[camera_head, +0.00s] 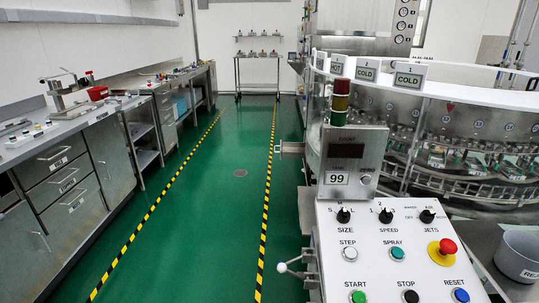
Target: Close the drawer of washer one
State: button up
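The rotary washer (460,150) fills the right side, a round metal machine with a pale rim and a ring of small numbered stations. Signs on the rim read HOT (337,65) and COLD (367,70), and the nearest COLD sign (409,77) has a small 1 above it. A small grey part (291,148) juts left from beside the display box (351,160); I cannot tell whether it is a drawer. No open drawer clearly marked as washer one's shows. My gripper is not in view.
A control panel (415,250) with knobs and a red stop button stands front right, with a white-ended lever (283,268) at its left. A grey bin (520,254) stands far right. Steel cabinets (62,180) with shut drawers line the left. The green aisle (200,230) is clear.

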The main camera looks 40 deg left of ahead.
aim_at(288, 150)
jog(key=k+j, duration=0.15)
jog(key=j, duration=0.2)
jog(key=k+j+u, duration=0.1)
jog(key=j, duration=0.25)
jog(key=k+j, duration=0.2)
jog(key=j, duration=0.15)
jog(key=k+j, duration=0.15)
jog(key=j, duration=0.2)
jog(key=k+j+u, duration=0.1)
jog(key=j, duration=0.25)
jog(key=i+j, duration=0.1)
jog(key=j, duration=0.4)
jog(key=i+j+u, duration=0.1)
jog(key=j, duration=0.35)
jog(key=i+j, duration=0.1)
jog(key=j, duration=0.4)
jog(key=i+j+u, duration=0.1)
jog(key=j, duration=0.35)
jog(key=i+j+u, duration=0.1)
jog(key=i, duration=0.35)
jog(key=i+j, duration=0.3)
jog(key=i, duration=0.15)
jog(key=i+l+u, duration=0.1)
jog(key=i+l, duration=0.55)
jog(key=i+j+u, duration=0.15)
jog(key=i+u, duration=0.3)
jog(key=i, duration=0.6)
